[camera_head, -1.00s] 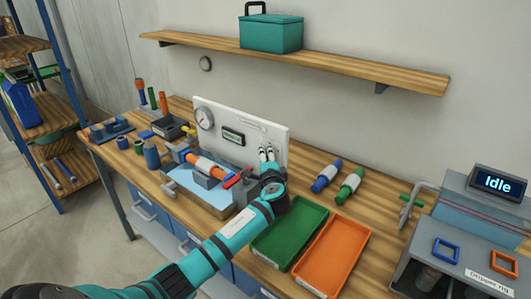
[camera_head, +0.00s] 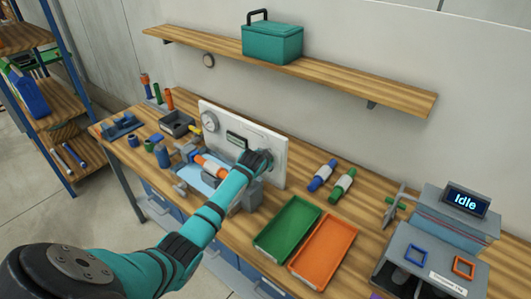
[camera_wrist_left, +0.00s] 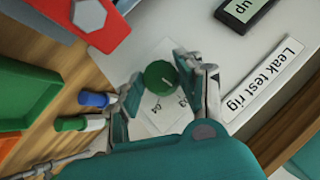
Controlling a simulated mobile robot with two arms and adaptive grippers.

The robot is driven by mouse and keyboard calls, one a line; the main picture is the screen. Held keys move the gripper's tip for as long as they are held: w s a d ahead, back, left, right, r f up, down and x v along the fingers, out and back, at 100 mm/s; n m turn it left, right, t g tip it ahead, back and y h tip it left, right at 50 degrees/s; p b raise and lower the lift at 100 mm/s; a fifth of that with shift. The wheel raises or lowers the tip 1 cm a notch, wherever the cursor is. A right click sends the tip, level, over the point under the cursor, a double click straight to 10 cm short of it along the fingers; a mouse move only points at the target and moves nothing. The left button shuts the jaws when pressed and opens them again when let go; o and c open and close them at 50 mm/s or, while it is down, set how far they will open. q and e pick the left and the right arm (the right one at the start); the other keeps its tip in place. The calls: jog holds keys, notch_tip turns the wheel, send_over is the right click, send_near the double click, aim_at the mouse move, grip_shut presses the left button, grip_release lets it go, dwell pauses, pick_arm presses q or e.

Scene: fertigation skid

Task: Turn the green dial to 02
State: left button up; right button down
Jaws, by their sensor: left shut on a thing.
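The green dial (camera_wrist_left: 161,77) sits on the white panel in the left wrist view, with a pale mark on its face. Printed numbers, apparently 03 and 04, show beside it, upside down and partly covered. I cannot read which number the mark points at. My left gripper (camera_wrist_left: 158,84) has its fingers on either side of the dial and is shut on it. In the head view my left gripper (camera_head: 262,158) is at the face of the white panel (camera_head: 276,163) and hides the dial. My right gripper is not in view.
A pressure gauge (camera_head: 209,122) and a small display (camera_head: 237,140) are on the panel. A red part (camera_wrist_left: 80,18) is close by in the wrist view. A green tray (camera_head: 262,243) and an orange tray (camera_head: 297,263) lie to the right. Blue and green cylinders lie behind them.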

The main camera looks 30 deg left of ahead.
pick_arm(q)
jog(key=shift+a+f+n+g+h+b, duration=0.15)
jog(key=shift+n+h+b, duration=0.6)
jog(key=shift+h+b, duration=0.5)
jog(key=shift+a+n+g+h+b, duration=0.15)
jog(key=shift+n+h+b, duration=0.55)
jog(key=shift+h+b, duration=0.55)
jog(key=shift+a+f+n+g+h+b, duration=0.15)
jog(key=shift+n+h+b, duration=0.75)
jog(key=shift+h, duration=0.6)
jog(key=shift+r, duration=0.1)
jog(key=o, duration=1.1)
jog(key=shift+r, duration=0.15)
